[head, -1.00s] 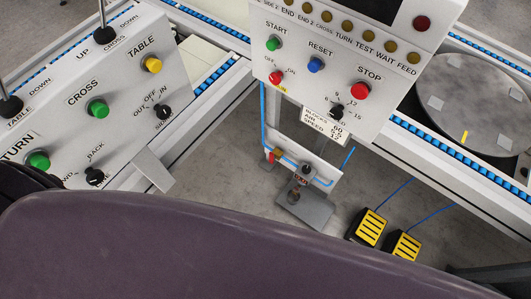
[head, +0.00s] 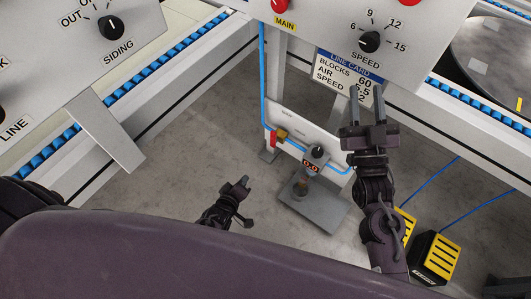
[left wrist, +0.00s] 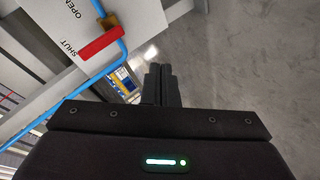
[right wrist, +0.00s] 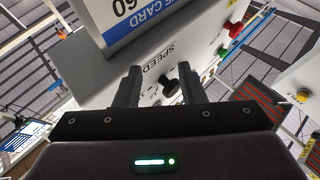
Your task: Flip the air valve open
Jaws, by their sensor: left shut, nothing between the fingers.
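The air valve has a brass body (head: 282,134) on a blue air line and a red lever (head: 274,138), on the white panel below the control box. In the left wrist view the red lever (left wrist: 100,45) points toward the SHUT label, with the OPEN label nearer the top. My left gripper (head: 242,184) is shut and empty, apart from the lever, below and left of it in the head view. Its closed fingers (left wrist: 160,72) do not touch the lever. My right gripper (head: 367,92) is open and empty in front of the control box, near the line card.
Yellow pedals (head: 437,257) stand on the floor at right.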

